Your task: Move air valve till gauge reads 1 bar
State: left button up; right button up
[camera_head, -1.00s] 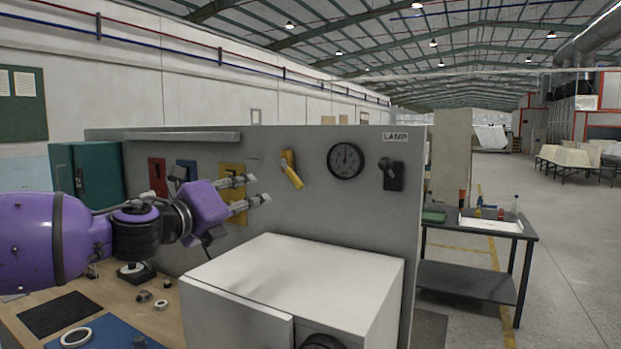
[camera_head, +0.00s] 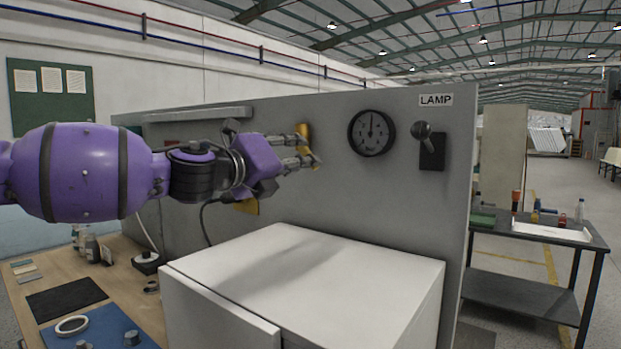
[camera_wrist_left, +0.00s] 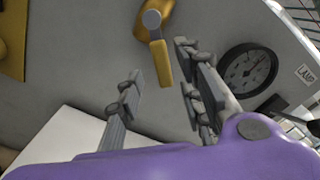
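The yellow air valve (camera_head: 303,130) is on the grey panel, partly hidden behind my left gripper in the head view. In the left wrist view the valve handle (camera_wrist_left: 161,62) shows in the gap between the fingers; I cannot tell whether they touch it. My left gripper (camera_head: 314,152) is open in front of the panel. The round black gauge (camera_head: 371,133) is just right of the valve. Its needle points about straight up; the numbers are too small to read. The gauge also shows in the left wrist view (camera_wrist_left: 247,71). My right gripper is not in view.
A white box (camera_head: 310,275) stands below the gripper. A black lever switch (camera_head: 431,150) under a LAMP label (camera_head: 436,100) is right of the gauge. A wooden bench (camera_head: 125,280) with small parts is at left. A dark side table (camera_head: 540,235) stands beyond the panel.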

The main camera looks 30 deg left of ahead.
aim_at(304, 151)
pick_arm(q)
jog(key=w+b, duration=0.1)
jog(key=w, duration=0.2)
jog(key=shift+d+r+b, duration=0.15)
jog(key=shift+d+b, duration=0.15)
jog(key=shift+b, duration=0.1)
jog(key=c, duration=0.8)
grip_shut()
